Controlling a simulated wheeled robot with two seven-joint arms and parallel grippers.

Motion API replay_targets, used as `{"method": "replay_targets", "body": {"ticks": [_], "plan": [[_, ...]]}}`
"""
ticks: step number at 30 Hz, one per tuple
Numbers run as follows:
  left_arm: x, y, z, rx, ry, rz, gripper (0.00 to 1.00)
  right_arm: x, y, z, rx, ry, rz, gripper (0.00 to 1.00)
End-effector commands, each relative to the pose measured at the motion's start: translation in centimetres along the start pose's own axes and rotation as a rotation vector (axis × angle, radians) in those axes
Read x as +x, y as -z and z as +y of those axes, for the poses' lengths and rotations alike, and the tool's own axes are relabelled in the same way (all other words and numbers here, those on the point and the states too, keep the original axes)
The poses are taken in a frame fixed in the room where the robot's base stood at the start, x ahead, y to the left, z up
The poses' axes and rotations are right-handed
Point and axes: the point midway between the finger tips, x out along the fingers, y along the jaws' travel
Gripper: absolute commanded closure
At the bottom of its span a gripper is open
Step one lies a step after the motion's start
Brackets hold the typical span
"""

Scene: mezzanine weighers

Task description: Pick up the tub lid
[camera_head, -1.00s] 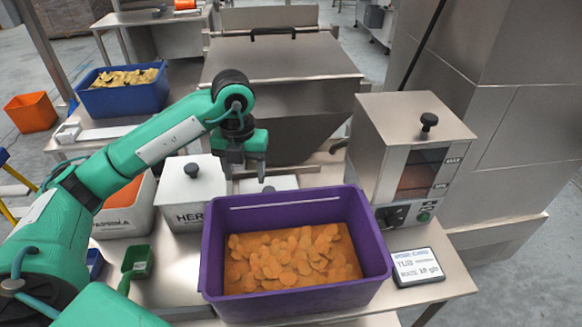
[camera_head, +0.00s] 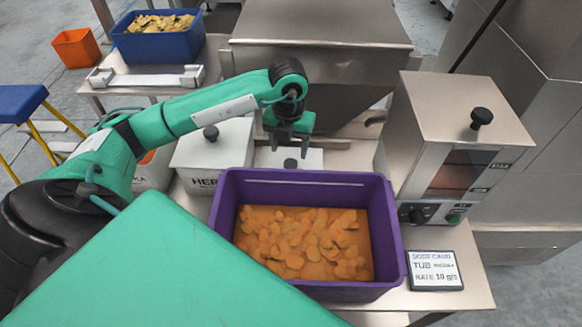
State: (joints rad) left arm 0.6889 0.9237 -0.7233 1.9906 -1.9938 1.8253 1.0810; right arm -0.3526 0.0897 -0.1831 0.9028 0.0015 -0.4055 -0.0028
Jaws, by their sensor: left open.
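A flat white tub lid (camera_head: 312,159) with a dark knob lies on the steel table just behind the purple crate (camera_head: 222,205). My left gripper (camera_head: 291,148) is open and points down over this lid, with the knob showing below the fingers. Part of the lid is hidden by the gripper, and I cannot tell the exact height of the fingertips. A white tub marked HER (camera_head: 205,180), its last letters cut off by the crate, stands to the left with its own knobbed lid on. The paprika tub (camera_head: 150,172) beside it is mostly hidden by my left arm. My right gripper is not in view.
The purple crate holds many orange slices and stands in front of the lid. A steel dispenser (camera_head: 410,150) rises close on the right, with a dose card (camera_head: 435,270) before it. A large steel hopper (camera_head: 318,30) stands behind. A blue crate (camera_head: 155,45) is at back left.

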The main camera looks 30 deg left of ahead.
Motion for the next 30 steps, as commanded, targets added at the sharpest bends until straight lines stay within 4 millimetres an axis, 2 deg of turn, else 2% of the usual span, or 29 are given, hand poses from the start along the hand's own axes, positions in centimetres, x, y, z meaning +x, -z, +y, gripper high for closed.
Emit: {"method": "replay_targets", "body": {"ticks": [4,9,13,19,28,30], "plan": [[1.8,0.3,-0.3,0.001,-0.002,0.006,0.41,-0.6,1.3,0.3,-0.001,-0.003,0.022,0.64],[4.2,0.3,-0.4,0.000,-0.001,0.004,0.41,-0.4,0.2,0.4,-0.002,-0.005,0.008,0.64],[5.0,0.3,-0.4,0.001,0.000,0.000,0.41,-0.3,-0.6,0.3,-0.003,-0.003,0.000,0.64],[5.1,0.2,-0.4,0.001,-0.001,0.000,0.41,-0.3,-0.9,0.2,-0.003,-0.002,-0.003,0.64],[5.0,0.2,-0.4,0.001,-0.001,0.000,1.00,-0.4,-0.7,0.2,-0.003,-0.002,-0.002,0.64],[5.0,0.2,-0.4,0.001,0.000,0.000,1.00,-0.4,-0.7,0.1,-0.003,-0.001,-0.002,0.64]]}}
